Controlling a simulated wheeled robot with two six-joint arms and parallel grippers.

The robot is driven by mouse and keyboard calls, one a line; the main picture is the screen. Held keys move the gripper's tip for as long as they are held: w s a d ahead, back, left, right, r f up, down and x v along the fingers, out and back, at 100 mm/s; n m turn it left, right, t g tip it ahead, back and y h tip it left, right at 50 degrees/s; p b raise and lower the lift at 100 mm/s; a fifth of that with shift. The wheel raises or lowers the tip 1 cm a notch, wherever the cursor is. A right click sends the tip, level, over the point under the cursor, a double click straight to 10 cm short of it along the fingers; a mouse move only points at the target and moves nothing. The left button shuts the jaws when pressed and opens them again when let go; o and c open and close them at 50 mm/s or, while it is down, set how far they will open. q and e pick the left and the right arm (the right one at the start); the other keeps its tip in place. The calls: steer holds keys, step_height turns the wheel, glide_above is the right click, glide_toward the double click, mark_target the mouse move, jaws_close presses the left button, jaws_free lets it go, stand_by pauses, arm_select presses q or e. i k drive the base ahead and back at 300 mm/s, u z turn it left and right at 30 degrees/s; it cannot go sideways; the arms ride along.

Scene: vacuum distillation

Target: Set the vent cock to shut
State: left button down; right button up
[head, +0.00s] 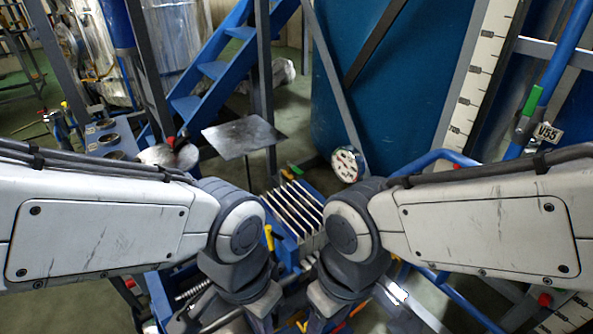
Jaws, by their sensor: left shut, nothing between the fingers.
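I cannot tell for certain which fitting is the vent cock. A green-handled valve (529,112) sits on a blue pipe at the right, beside a tag reading V55 (548,132). A yellow lever (268,238) stands between my arms, left of a finned grey block. My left gripper (262,324) is at the bottom edge, pointing down and partly cut off; it is shut and holds nothing. My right gripper (314,324) is beside it at the bottom edge, and its fingers are too hidden to judge. Neither gripper is seen touching a valve handle.
The finned block (293,212) lies between my forearms. A round dial gauge (347,164) stands behind it. Blue stairs (215,70) and a flat metal plate (243,137) are behind left. A large blue tank (385,80) and a white scale (480,75) stand behind right.

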mark_target(298, 169)
steer(key=u, duration=3.3)
steer(key=k, duration=1)
steer(key=z, duration=1.9)
steer(key=i, duration=0.5)
steer(key=z, duration=0.1)
